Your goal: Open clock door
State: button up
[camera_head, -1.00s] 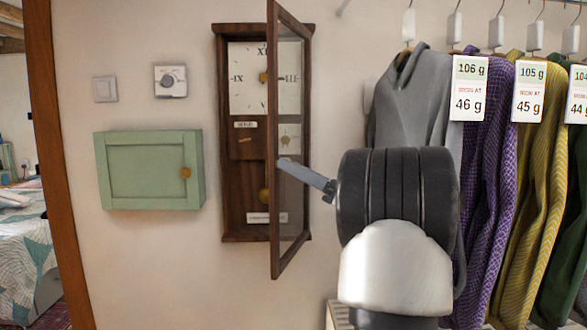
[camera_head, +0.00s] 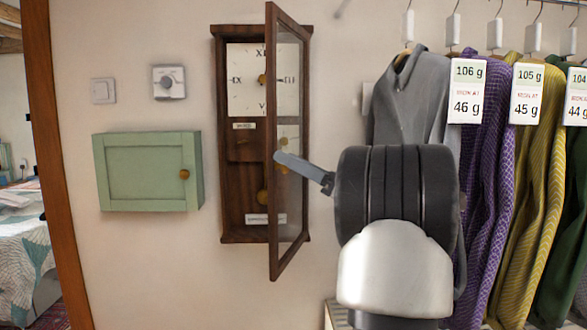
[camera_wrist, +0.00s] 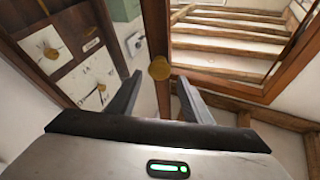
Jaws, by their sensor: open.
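The wall clock (camera_head: 236,190) is a tall dark wooden case with a white dial, labels and brass parts. Its glazed clock door (camera_head: 271,200) stands swung out from the case, hinged on the right, with its frame nearly edge-on. In the wrist view the door frame (camera_wrist: 154,40) runs down toward my jaws, with a round brass knob (camera_wrist: 159,68) on it. My gripper (camera_wrist: 158,92) is open, its two fingers on either side of the frame below the knob. In the head view a finger (camera_head: 298,168) reaches the door; contact is unclear. The clock dial (camera_wrist: 45,48) also shows in the wrist view.
A green cabinet (camera_head: 146,172) with a brass knob hangs left of the clock, below a thermostat (camera_head: 169,82) and a switch (camera_head: 103,91). Hanging garments (camera_head: 490,190) with tags crowd the right side. The wall between cabinet and clock is clear.

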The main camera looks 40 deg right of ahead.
jog(key=p, duration=0.2)
send_near(275, 116)
jog(key=x, duration=0.5)
jog(key=shift+w, duration=0.2)
